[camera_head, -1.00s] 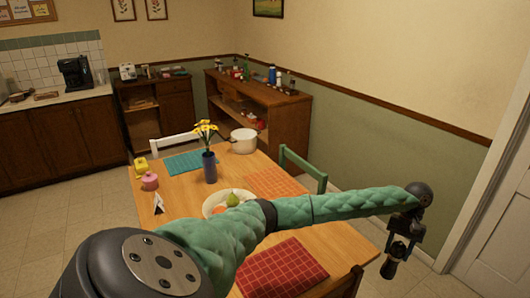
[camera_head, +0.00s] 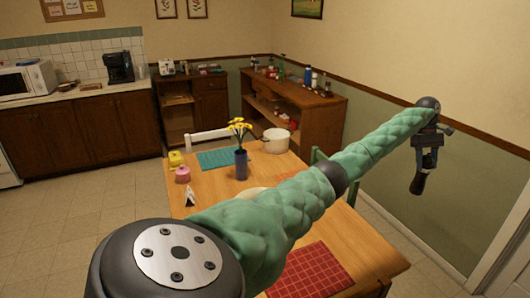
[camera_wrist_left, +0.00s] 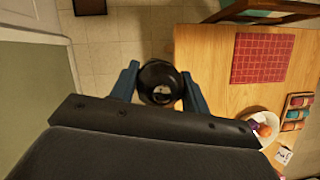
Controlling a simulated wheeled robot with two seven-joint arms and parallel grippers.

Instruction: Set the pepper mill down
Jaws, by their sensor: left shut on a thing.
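The dark pepper mill (camera_head: 418,183) hangs below my left gripper (camera_head: 427,158) at the far right of the head view, with the green wall behind it. In the wrist view my left gripper (camera_wrist_left: 159,88) is shut on the pepper mill (camera_wrist_left: 158,80), whose round dark top shows between the two blue fingers. The floor and the edge of the wooden dining table (camera_wrist_left: 205,70) show beyond it, so it is held up in the air near the table's edge. My right gripper is not in view.
The table holds a red placemat (camera_head: 308,270), a teal placemat (camera_head: 218,158), a flower vase (camera_head: 241,164) and a white pot (camera_head: 276,140). My left arm hides part of it. A wooden sideboard (camera_head: 318,120) with bottles stands behind. A plate (camera_wrist_left: 265,128) shows in the wrist view.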

